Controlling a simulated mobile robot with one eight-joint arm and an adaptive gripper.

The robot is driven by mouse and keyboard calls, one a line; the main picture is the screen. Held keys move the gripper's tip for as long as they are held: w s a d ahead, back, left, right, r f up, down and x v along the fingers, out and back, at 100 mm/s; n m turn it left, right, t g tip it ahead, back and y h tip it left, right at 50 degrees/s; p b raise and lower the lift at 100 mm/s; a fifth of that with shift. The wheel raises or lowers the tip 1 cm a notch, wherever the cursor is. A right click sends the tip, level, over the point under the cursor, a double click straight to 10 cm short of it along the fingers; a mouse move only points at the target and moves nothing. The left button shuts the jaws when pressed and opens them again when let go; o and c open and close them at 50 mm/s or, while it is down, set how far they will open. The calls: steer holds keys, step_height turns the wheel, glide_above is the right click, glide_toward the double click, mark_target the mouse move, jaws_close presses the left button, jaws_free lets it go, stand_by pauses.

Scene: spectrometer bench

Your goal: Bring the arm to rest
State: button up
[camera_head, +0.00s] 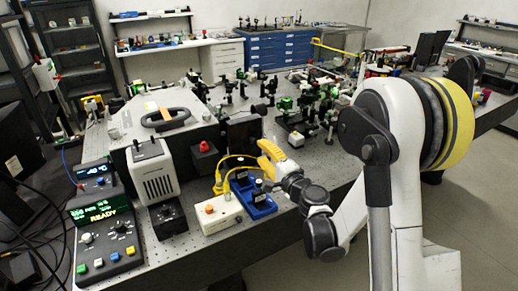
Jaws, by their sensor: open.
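My arm comes in from the right, bends low in front of the bench and reaches left over its front edge. My gripper (266,161) is at its end, above the bench top near a blue tray (254,197). It looks open, and I see nothing held in it. The fingertips are small and partly merge with yellow cables behind them, so I cannot tell whether they touch anything.
A cream box with an orange button (219,213) and a control unit reading "READY" (104,232) stand on the optical bench (185,248). A white-grey instrument (154,172) is behind them. Crowded optics (300,115) fill the bench beyond. The floor (480,200) at right is clear.

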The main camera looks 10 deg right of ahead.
steer(key=s+a+r+n+g, duration=0.3)
steer(key=s+n, duration=0.2)
steer(key=s, duration=0.1)
steer(key=s+a+r+n+g, duration=0.2)
steer(key=s+r+n+g, duration=0.15)
steer(key=s, duration=0.35)
steer(key=s+d+f+n+g+h, duration=0.2)
steer(key=s+d+n, duration=0.1)
steer(key=s, duration=0.7)
steer(key=s+d+f+n+g+h, duration=0.1)
steer(key=s+d+f+n+h, duration=0.2)
steer(key=s, duration=0.7)
steer(key=d, duration=0.2)
steer(key=shift+d+g+h, duration=0.3)
steer(key=shift+d+g, duration=0.05)
steer(key=shift+d, duration=0.05)
steer(key=shift+r, duration=0.1)
